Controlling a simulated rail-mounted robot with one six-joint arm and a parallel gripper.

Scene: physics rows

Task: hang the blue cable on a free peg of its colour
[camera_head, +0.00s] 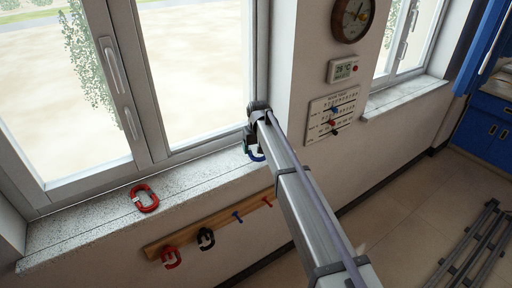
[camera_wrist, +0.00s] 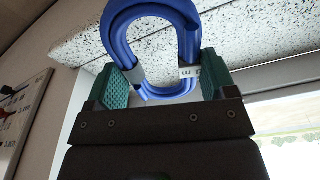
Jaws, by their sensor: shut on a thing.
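The blue cable (camera_wrist: 121,35) is a coiled loop with a grey band and a white tag. In the wrist view it sits between the teal pads of my gripper (camera_wrist: 168,78), which is shut on it. In the head view my gripper (camera_head: 252,146) is at the right end of the window sill, and only a bit of the blue cable (camera_head: 258,157) shows below it. The wooden peg board (camera_head: 253,207) on the wall below has a bare blue peg (camera_head: 237,217) and a bare red peg (camera_head: 267,202). A black cable (camera_head: 206,239) and a red cable (camera_head: 171,258) hang on its left part.
Another red cable (camera_head: 145,198) lies on the speckled window sill (camera_head: 80,218). A wall panel with small pegs (camera_head: 333,117), a thermostat (camera_head: 343,70) and a clock (camera_head: 352,18) are on the right wall. My arm hides part of the wall right of the board.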

